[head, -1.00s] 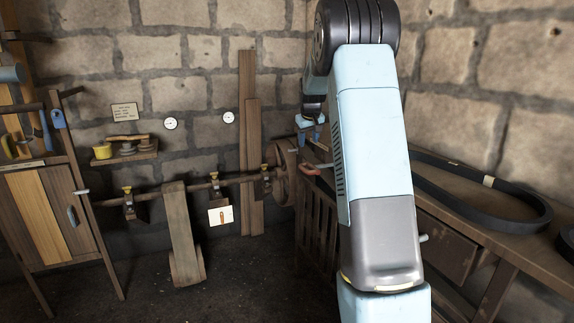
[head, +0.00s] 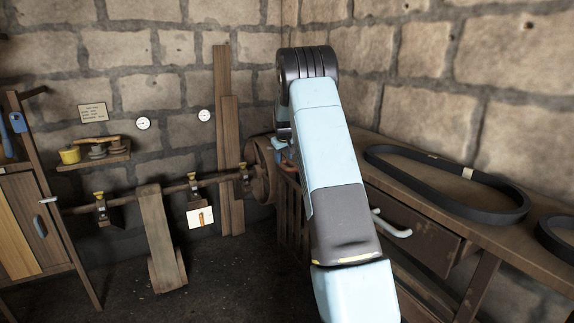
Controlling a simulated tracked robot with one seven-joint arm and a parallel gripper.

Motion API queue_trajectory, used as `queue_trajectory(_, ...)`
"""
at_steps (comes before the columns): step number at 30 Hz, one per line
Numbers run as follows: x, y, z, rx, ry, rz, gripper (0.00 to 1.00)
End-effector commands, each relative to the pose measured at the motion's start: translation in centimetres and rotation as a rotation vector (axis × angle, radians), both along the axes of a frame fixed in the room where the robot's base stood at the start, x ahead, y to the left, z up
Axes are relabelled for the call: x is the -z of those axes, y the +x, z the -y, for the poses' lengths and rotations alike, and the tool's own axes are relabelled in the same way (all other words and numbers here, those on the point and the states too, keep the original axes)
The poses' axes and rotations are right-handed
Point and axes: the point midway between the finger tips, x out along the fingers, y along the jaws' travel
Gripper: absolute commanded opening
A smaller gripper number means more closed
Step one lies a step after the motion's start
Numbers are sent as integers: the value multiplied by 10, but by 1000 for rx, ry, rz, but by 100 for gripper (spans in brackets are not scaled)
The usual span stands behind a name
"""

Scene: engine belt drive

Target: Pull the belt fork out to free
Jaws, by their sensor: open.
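My light blue and dark arm stands in the middle of the head view and hides part of the scene behind it. My gripper (head: 281,146) is small and partly hidden behind the arm, close to the right pulley wheel. It is open. A reddish handle-like part (head: 289,163) shows just below the gripper, beside the wheel; it may be the belt fork. I cannot tell whether the gripper touches it. The wooden pulley wheel (head: 263,180) sits at the right end of the horizontal shaft (head: 130,195). A wide belt (head: 160,230) hangs from the shaft.
A workbench (head: 420,213) on the right carries a large black belt loop (head: 470,198) and part of another. Its drawer has a pale handle (head: 392,225). A wooden cabinet (head: 25,215) stands left. A shelf (head: 95,158) is on the back wall. The floor between is clear.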

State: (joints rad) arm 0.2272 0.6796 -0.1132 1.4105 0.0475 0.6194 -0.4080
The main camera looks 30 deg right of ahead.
Motion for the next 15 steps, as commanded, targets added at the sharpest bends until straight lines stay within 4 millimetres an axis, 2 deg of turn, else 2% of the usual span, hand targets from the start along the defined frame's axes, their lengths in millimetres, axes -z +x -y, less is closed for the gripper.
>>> queue_trajectory(1, 10, 3, 2, 0, 1, -3, 49)
queue_trajectory(6, 31, 13, 6, -1, 0, -1, 49)
queue_trajectory(15, 47, 20, 9, 0, 0, -1, 49)
